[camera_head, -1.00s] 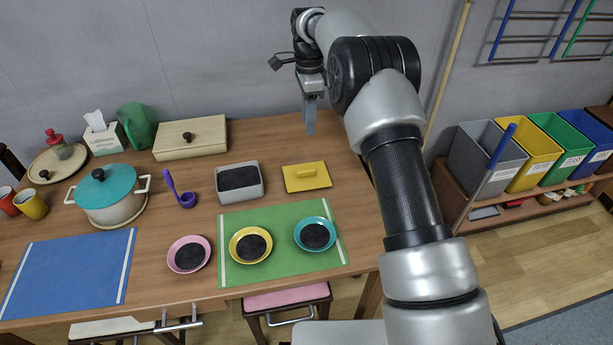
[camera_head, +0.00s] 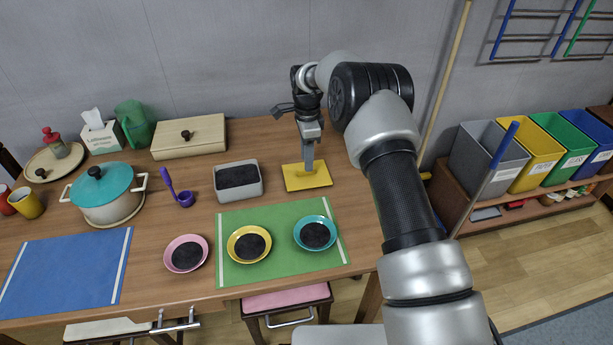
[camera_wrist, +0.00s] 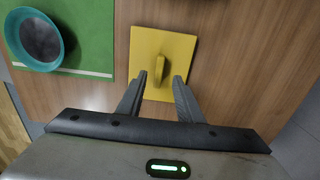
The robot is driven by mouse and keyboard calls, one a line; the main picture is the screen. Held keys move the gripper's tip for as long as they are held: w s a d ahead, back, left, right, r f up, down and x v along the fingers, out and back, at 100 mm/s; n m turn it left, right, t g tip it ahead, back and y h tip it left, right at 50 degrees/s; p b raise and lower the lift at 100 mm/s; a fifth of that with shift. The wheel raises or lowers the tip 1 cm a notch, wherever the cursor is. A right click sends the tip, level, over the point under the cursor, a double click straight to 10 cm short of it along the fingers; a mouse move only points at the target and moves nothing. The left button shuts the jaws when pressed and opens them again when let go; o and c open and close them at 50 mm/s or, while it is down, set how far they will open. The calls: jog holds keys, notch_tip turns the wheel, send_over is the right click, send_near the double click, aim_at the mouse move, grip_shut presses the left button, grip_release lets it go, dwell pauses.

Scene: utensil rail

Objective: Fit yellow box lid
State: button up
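The yellow lid (camera_head: 318,178) is a flat square plate with a raised handle, lying on the wooden table to the right of the grey box. In the wrist view the lid (camera_wrist: 180,48) and its upright handle (camera_wrist: 159,69) show ahead of the fingers. My gripper (camera_head: 309,168) is over the lid, and its fingers hide the handle in the head view. In the wrist view my gripper (camera_wrist: 161,82) is open, with a finger on either side of the handle's near end. The grey box (camera_head: 238,190) is open-topped with a dark inside.
A purple ladle (camera_head: 180,195) and a teal-lidded pot (camera_head: 104,203) stand to the left. A wooden box (camera_head: 188,148) is behind.

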notch_tip(320, 180, down, 3)
jog(key=shift+s+f, duration=0.1)
grip_shut()
notch_tip(320, 180, up, 10)
jog(key=p, duration=0.1)
dwell(0.5)
jog(key=shift+a, duration=0.1)
dwell(0.5)
